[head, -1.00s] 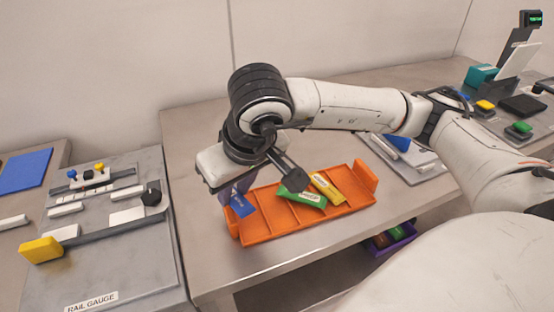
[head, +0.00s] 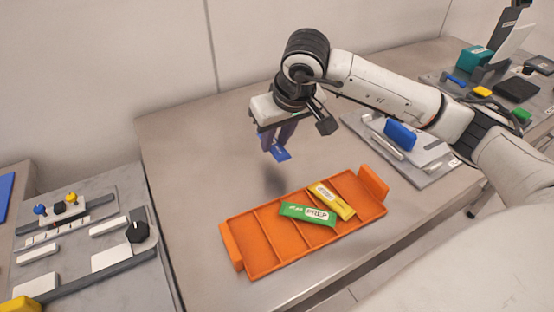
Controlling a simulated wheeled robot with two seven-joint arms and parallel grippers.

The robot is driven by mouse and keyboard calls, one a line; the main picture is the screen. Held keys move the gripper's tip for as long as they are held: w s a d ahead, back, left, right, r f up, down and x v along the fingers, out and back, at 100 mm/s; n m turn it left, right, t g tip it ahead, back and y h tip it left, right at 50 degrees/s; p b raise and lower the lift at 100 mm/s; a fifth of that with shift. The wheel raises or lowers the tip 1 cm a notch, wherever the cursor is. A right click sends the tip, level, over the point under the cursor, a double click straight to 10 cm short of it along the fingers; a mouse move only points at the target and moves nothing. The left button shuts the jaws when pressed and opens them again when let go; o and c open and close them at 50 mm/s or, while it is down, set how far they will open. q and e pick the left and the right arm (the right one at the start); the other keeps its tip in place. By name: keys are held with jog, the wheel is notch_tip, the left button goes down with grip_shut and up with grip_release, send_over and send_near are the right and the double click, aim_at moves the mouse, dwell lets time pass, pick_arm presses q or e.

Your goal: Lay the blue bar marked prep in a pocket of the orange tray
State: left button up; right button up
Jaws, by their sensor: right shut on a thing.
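My right gripper (head: 277,146) points down and is shut on a small blue bar (head: 281,153), held in the air above the table behind the orange tray. Its marking is too small to read. The orange tray (head: 233,243) lies on the table with several pockets split by thin ribs. A green bar (head: 295,211) with a white label reading PREP lies slanted across ribs in its middle. A yellow bar (head: 340,204) with a white label lies slanted beside it, to the right. The tray's left pockets are empty. My left gripper is not in view.
A grey fixture (head: 112,235) with knobs stands at the left. A grey plate (head: 430,158) with a blue block (head: 400,136) lies right of the tray. More fixtures and a teal block (head: 475,58) stand far right. The table (head: 195,170) left of the gripper is bare.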

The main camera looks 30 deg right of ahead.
aim_at(276, 166)
jog(key=shift+f, duration=2.5)
jog(key=o, duration=1)
